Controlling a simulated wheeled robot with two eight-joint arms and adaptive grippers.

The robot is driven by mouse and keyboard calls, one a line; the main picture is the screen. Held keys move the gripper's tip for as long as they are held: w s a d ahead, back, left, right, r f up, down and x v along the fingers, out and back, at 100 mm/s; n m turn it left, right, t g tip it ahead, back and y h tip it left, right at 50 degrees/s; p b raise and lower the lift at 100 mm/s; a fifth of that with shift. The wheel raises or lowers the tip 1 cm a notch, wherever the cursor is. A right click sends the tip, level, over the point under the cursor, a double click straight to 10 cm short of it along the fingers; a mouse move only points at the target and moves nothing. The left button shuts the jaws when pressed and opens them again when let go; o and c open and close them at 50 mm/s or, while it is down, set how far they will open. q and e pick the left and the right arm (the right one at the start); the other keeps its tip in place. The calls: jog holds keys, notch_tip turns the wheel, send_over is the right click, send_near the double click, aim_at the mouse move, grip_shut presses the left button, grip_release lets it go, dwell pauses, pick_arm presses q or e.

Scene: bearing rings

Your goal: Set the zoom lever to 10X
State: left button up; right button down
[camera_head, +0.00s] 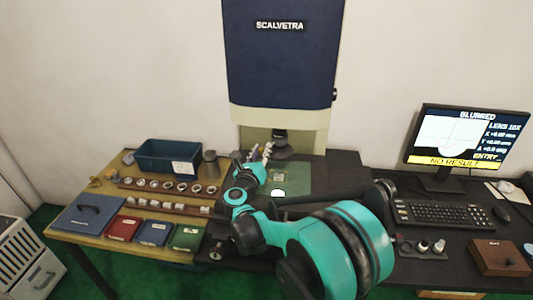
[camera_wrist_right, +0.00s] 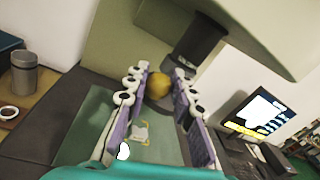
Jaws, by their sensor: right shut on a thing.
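The blue and cream measuring machine (camera_head: 282,60) labelled SCALVETRA stands at the back, with a dark lens (camera_head: 281,136) under its head. My right gripper (camera_head: 261,153) is raised in front of and just left of this lens. In the right wrist view, a round brass-coloured knob (camera_wrist_right: 158,85), seemingly the zoom lever's end, sits between the fingertips of my right gripper (camera_wrist_right: 159,76), which is shut on it. The lever's shaft and any scale marks are hidden. The monitor (camera_head: 464,137) reads BLURRED and NO RESULT; its lens figure is too small to read surely. My left gripper is out of view.
The green stage plate (camera_head: 297,178) lies under the lens. A yellow table (camera_head: 85,226) at left holds a blue bin (camera_head: 168,157), a grey cup (camera_head: 211,164), rows of rings and coloured boxes. A keyboard (camera_head: 440,213) and wooden box (camera_head: 499,257) are at right.

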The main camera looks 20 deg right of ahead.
jog(key=shift+w+a, duration=0.4)
jog(key=shift+w, duration=0.1)
jog(key=shift+r, duration=0.1)
jog(key=c, duration=1.3)
grip_release()
jog(key=shift+w, duration=0.2)
jog(key=shift+s+f, duration=0.15)
jog(key=shift+f, duration=0.05)
jog(key=v, duration=1.1)
jog(key=shift+s+a, duration=0.25)
jog(key=shift+s, duration=0.05)
